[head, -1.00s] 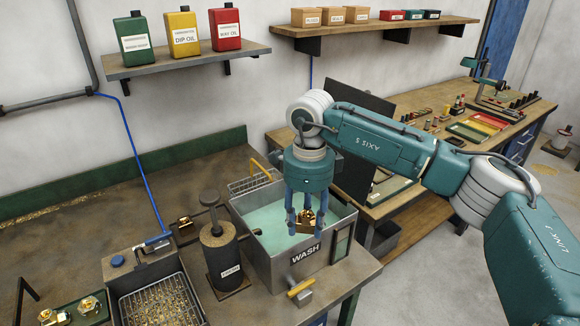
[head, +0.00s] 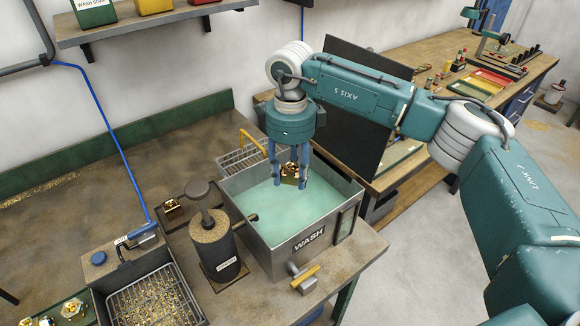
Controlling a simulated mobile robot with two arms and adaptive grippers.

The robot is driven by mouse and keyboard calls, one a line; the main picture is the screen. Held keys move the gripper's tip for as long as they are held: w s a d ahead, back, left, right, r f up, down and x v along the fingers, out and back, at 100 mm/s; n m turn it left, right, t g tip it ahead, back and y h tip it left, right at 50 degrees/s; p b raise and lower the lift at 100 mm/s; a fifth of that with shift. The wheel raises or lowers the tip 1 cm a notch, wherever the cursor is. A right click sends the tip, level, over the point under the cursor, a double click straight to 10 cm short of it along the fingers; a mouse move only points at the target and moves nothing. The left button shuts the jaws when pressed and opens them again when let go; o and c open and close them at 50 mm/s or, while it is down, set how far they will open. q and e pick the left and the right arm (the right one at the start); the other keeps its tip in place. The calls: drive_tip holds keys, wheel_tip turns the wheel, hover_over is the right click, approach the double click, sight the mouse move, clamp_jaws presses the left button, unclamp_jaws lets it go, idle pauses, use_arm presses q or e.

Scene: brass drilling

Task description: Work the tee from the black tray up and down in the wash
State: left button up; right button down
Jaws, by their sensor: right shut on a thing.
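The wash tank (head: 306,246) is a grey metal box labelled WASH, filled with pale green liquid (head: 300,211). My right gripper (head: 290,180) points down over the tank, shut on a small brass tee (head: 291,170). The tee shows between the blue fingers, above the liquid and towards the back of the tank. A small dark tray (head: 172,210) with a brass part on it lies on the bench left of the tank. My left gripper is not in view.
A dark cylinder with a plunger (head: 214,250) stands just left of the tank. A wire basket (head: 243,160) with a yellow handle is at the tank's back. A mesh-topped bin of brass chips (head: 155,300) is front left. A tap with a yellow handle (head: 304,278) sticks out in front.

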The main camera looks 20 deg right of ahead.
sight(290, 184)
drive_tip(key=f, duration=0.1)
drive_tip(key=f+b, duration=0.2)
drive_tip(key=f, duration=0.1)
drive_tip(key=shift+w, duration=0.3)
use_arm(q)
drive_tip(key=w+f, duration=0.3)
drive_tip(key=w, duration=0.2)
use_arm(e)
drive_tip(key=shift+f+b, duration=0.3)
drive_tip(key=shift+b, duration=0.15)
wheel_tip(290, 184, down, 10)
drive_tip(key=b, duration=0.7)
drive_tip(key=shift+r, duration=0.25)
use_arm(q)
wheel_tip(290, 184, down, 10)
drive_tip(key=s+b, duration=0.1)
drive_tip(key=b, duration=0.1)
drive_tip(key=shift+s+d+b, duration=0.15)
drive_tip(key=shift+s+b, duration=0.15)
drive_tip(key=shift+b, duration=0.05)
use_arm(e)
drive_tip(key=shift+f, duration=1.95)
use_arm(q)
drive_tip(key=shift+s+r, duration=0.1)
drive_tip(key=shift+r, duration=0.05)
use_arm(e)
drive_tip(key=shift+r, duration=0.1)
